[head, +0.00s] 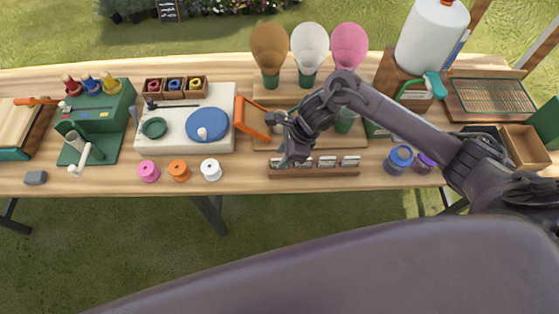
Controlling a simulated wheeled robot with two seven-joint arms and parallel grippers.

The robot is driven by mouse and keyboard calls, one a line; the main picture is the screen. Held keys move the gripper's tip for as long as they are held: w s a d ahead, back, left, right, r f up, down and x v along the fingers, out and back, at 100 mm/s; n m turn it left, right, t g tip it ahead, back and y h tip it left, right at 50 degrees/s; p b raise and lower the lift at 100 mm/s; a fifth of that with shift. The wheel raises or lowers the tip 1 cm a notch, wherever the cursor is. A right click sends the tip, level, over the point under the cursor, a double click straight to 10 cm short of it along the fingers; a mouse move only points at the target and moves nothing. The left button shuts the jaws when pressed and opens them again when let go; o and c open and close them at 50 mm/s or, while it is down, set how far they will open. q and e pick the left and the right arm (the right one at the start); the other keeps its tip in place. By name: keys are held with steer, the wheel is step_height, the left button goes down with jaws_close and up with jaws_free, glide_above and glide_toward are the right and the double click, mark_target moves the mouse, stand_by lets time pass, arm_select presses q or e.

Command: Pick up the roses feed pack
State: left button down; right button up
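A brown wooden rack (315,173) near the front edge of the table holds several small upright packs with pale labels. The labels are too small to read, so I cannot tell which one is the roses feed pack. One pack (351,160) stands at the rack's right end. My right gripper (286,158) hangs over the left part of the rack and hides some of it. I cannot tell whether it is open or touches a pack. My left gripper is not in view.
Behind the rack stand brown, white and pink cones (349,46) in green holders. An orange frame (252,119) is left of my gripper. Pink, orange and white spools (210,169) stand at the front left. Blue and purple jars (399,159) stand to the right.

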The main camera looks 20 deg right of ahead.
mark_target(281, 159)
steer(key=shift+x, duration=1.55)
steer(key=shift+c, duration=0.3)
jaws_close()
steer(key=shift+r, duration=0.15)
